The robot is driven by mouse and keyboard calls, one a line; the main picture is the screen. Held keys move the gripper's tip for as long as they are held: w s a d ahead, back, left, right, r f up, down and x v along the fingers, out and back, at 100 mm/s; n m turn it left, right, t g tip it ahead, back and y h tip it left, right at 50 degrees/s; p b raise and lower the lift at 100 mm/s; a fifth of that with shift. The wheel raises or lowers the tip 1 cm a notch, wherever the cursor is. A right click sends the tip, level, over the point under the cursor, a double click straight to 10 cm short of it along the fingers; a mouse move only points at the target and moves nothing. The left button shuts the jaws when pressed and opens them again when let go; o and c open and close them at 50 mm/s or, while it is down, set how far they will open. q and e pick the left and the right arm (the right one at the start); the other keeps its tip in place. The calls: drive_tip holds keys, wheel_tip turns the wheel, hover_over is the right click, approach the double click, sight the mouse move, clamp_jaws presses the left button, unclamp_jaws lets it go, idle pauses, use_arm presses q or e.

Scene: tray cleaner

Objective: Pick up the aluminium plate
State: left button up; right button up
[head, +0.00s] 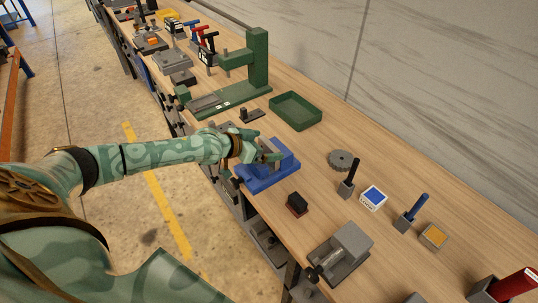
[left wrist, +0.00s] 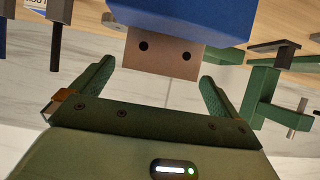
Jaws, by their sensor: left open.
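A blue fixture (head: 284,168) stands on the bench, and its blue body (left wrist: 190,18) fills the top of the left wrist view. A flat plate with two dark holes (left wrist: 165,52), which looks like the aluminium plate, sticks out of the blue body; its tone there is brownish. My left gripper (head: 268,152) is at the blue fixture and hides part of it. In the left wrist view my left gripper (left wrist: 156,72) is open, with a finger on each side of the plate and a gap to both. My right gripper is not in view.
A green press (head: 258,62) and an empty green tray (head: 295,110) stand beyond the fixture. A round grey disc (head: 341,159), a small dark block (head: 297,203) and a grey vise (head: 342,252) stand nearer. Bare bench lies between them.

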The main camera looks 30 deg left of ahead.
use_arm(q)
drive_tip(key=x, duration=0.2)
drive_tip(key=shift+w+f, duration=0.2)
drive_tip(key=shift+w, duration=0.05)
drive_tip(key=shift+s+r, duration=0.1)
drive_tip(key=shift+c, duration=0.7)
drive_tip(key=c, duration=0.9)
